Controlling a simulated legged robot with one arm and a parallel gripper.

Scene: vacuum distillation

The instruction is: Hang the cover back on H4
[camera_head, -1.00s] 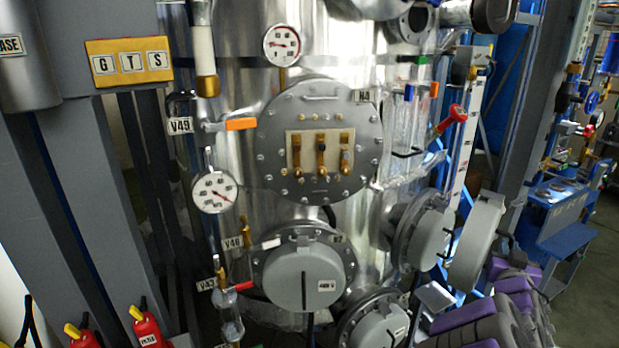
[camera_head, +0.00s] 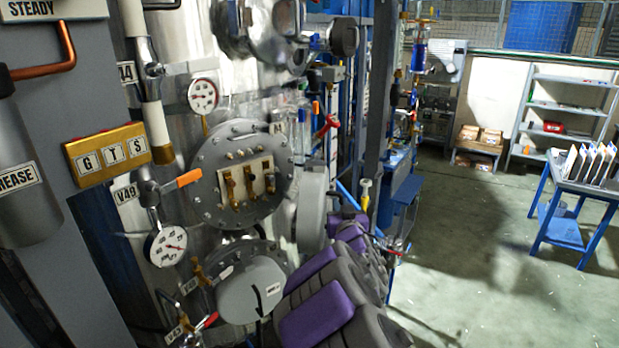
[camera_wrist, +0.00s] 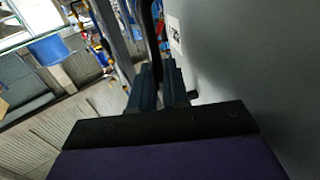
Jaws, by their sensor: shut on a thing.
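A round grey flange (camera_head: 232,200) with an exposed terminal board (camera_head: 246,188) stands uncovered on the metal vessel in the head view. The small tag (camera_head: 278,128) at its upper right is too small to read surely. The grey round cover (camera_head: 312,208) is seen nearly edge-on just right of the flange, apparently in front of the vessel; the gap cannot be judged. In the wrist view my gripper (camera_wrist: 160,86) is shut on the cover's dark handle (camera_wrist: 154,45). The cover's grey face (camera_wrist: 240,70) with a white label (camera_wrist: 174,35) fills the right side. The fingertips are partly hidden.
An orange-handled valve (camera_head: 188,178) and gauges (camera_head: 203,95) sit left of the flange. Another grey cover (camera_head: 252,290) is mounted below. A red-handled valve (camera_head: 328,125) is behind the held cover. Open floor (camera_head: 470,250) lies to the right.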

